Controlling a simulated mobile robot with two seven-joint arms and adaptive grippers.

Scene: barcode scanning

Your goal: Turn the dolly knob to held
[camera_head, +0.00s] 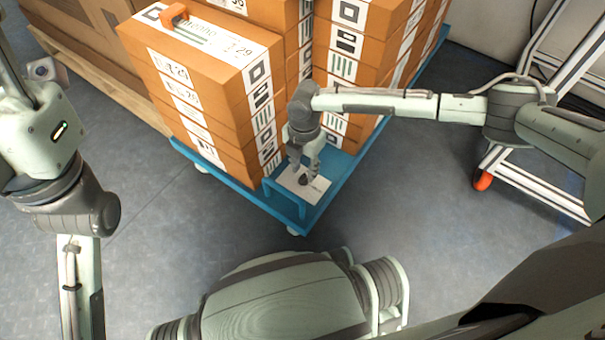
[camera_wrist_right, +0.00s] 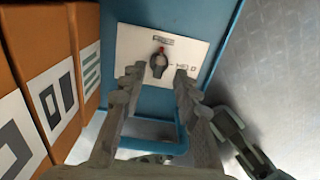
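The dolly knob (camera_wrist_right: 158,66) is a small dark dial on a white panel (camera_wrist_right: 200,48), with a red mark at its top edge in the right wrist view. A short line and the label HELD are at the knob's right; a label above it is too small to read. In the head view, the panel (camera_head: 318,190) sits at the near corner of the blue dolly, and the knob (camera_head: 303,180) shows small and dark. My right gripper (camera_head: 304,168) is over the panel. In the wrist view its fingers (camera_wrist_right: 159,72) are apart, one on each side of the knob; contact cannot be told. My left gripper is out of view.
Stacked orange boxes (camera_head: 205,85) stand on the blue dolly (camera_head: 232,183), close to my right gripper's left. A white-framed cart (camera_head: 535,180) with an orange wheel is at the right. Grey floor (camera_head: 430,210) is clear in front of the dolly.

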